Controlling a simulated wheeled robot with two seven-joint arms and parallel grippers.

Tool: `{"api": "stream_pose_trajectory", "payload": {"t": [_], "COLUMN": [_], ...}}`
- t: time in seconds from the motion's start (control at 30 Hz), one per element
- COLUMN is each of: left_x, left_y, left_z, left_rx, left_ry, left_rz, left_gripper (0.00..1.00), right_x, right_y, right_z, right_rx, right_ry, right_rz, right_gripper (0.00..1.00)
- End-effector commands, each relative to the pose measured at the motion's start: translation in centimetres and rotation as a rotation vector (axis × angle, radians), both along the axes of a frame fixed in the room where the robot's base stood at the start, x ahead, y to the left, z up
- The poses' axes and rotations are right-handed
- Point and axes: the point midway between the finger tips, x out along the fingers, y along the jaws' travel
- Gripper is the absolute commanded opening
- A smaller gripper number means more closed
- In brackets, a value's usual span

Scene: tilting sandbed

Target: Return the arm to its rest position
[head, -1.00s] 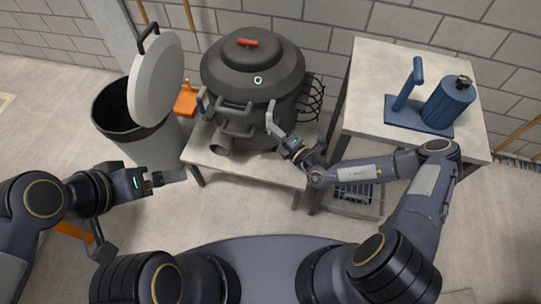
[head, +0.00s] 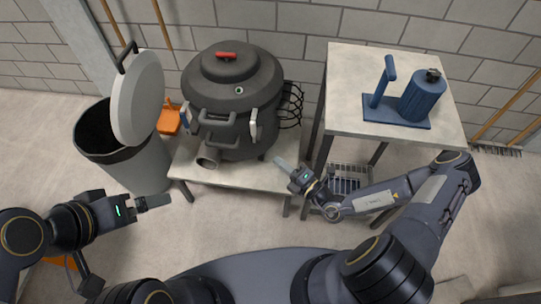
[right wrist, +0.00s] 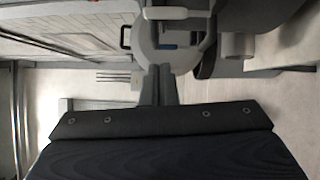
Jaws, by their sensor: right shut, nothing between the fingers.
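My right gripper (head: 288,168) is shut and empty in front of the low table, right of and below the dark pot, apart from it. Its closed fingers also show in the right wrist view (right wrist: 160,85). My left gripper (head: 153,202) is at the left, below the bin, with nothing visible in it; whether its jaws are open or shut I cannot tell. The dark lidded pot (head: 225,115) has a red lid handle and pale side latches, and stands on the low table (head: 240,175).
A grey bin (head: 140,170) with its round lid (head: 137,98) raised stands left of the low table. At the right, a taller table (head: 345,115) bears a blue device with a cylinder (head: 422,97). A wire basket (head: 345,180) is beneath it.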

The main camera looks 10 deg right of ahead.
Motion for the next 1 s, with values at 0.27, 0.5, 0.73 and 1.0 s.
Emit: {"api": "stream_pose_trajectory", "payload": {"t": [0.27, 0.5, 0.73, 1.0], "left_x": [0.0, 0.0, 0.0, 0.0], "left_y": [0.0, 0.0, 0.0, 0.0], "left_z": [-0.1, 0.1, 0.9, 1.8], "left_rx": [0.0, 0.0, 0.0, 0.0], "left_ry": [0.0, 0.0, 0.0, 0.0], "left_rz": [0.0, 0.0, 0.0, 0.0], "left_gripper": [1.0, 1.0, 1.0, 1.0], "right_x": [-0.8, -0.9, -3.2, -8.5], "right_y": [-0.6, -0.7, -0.2, -0.3], "right_z": [0.0, 1.7, 9.4, 17.4], "right_rx": [0.0, -0.076, -0.471, -0.967], "right_ry": [0.0, -0.079, -0.509, -1.121], "right_rz": [0.0, 0.057, 0.363, 0.765], "right_gripper": [0.0, 0.0, 0.0, 0.0]}}
